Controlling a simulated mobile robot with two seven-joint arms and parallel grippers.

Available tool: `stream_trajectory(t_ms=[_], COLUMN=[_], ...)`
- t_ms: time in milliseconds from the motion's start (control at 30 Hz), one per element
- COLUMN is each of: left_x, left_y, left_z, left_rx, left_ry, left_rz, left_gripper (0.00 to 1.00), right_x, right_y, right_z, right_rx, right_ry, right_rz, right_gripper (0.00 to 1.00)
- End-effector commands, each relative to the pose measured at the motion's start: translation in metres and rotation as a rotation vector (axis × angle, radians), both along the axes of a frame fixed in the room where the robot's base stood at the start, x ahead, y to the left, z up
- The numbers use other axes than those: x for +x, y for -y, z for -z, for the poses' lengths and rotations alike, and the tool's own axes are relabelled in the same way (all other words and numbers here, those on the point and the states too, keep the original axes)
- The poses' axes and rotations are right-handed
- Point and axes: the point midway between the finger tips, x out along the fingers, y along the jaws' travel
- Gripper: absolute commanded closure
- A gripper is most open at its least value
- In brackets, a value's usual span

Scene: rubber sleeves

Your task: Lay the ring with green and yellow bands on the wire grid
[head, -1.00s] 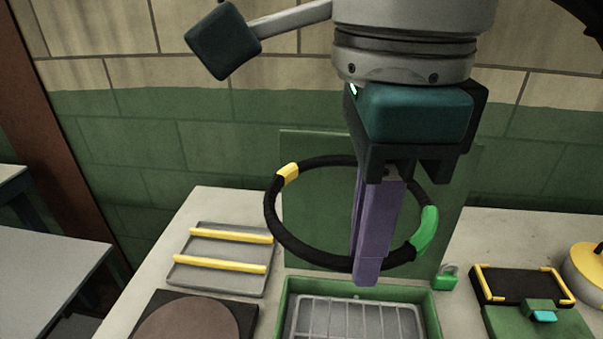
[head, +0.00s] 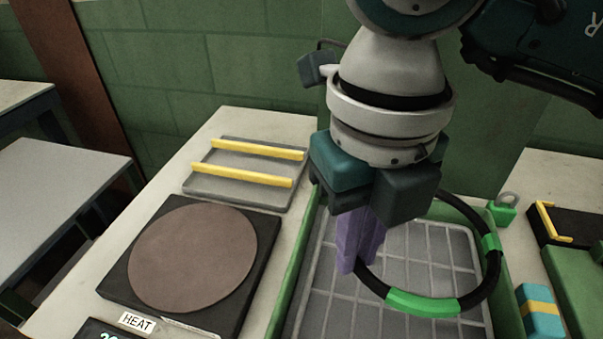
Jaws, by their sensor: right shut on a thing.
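No yellow band shows; the ring's back left part is hidden behind my gripper. My right gripper (head: 359,262), with purple fingers, is shut on the ring's left side. The ring appears close to flat over the wire grid (head: 330,290), which lies in a green-walled tray. I cannot tell whether ring and grid touch. My left gripper is not in view.
A black hot plate (head: 195,258) with a round brown top and a grey tray with yellow bars (head: 248,172) stand left of the grid. At the right are a green padlock-like block (head: 502,212), a blue and yellow block (head: 539,312) and a black-topped green case.

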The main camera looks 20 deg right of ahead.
Motion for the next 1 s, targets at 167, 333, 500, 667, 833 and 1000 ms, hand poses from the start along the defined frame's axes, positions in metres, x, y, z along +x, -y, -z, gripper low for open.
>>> stream_trajectory(t_ms=[167,333,500,667,833,1000], left_x=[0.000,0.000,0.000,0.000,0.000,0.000], left_y=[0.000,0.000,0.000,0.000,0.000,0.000], left_z=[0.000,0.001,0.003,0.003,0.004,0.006], left_rx=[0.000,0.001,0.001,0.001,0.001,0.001], left_ry=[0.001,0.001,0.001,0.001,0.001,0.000], left_rz=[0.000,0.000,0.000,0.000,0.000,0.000], left_gripper=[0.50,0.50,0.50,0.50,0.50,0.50], right_x=[0.000,0.000,0.000,0.000,0.000,0.000], right_y=[-0.001,0.000,-0.001,-0.001,-0.001,0.000], right_z=[0.034,0.049,0.074,0.080,0.080,0.082], right_rx=[0.001,0.001,0.001,0.002,0.002,0.002], right_ry=[-0.002,0.000,-0.002,0.002,0.002,0.001], right_rz=[0.001,0.000,0.000,-0.001,-0.001,-0.001], right_gripper=[1.00,1.00,1.00,1.00,1.00,0.79])
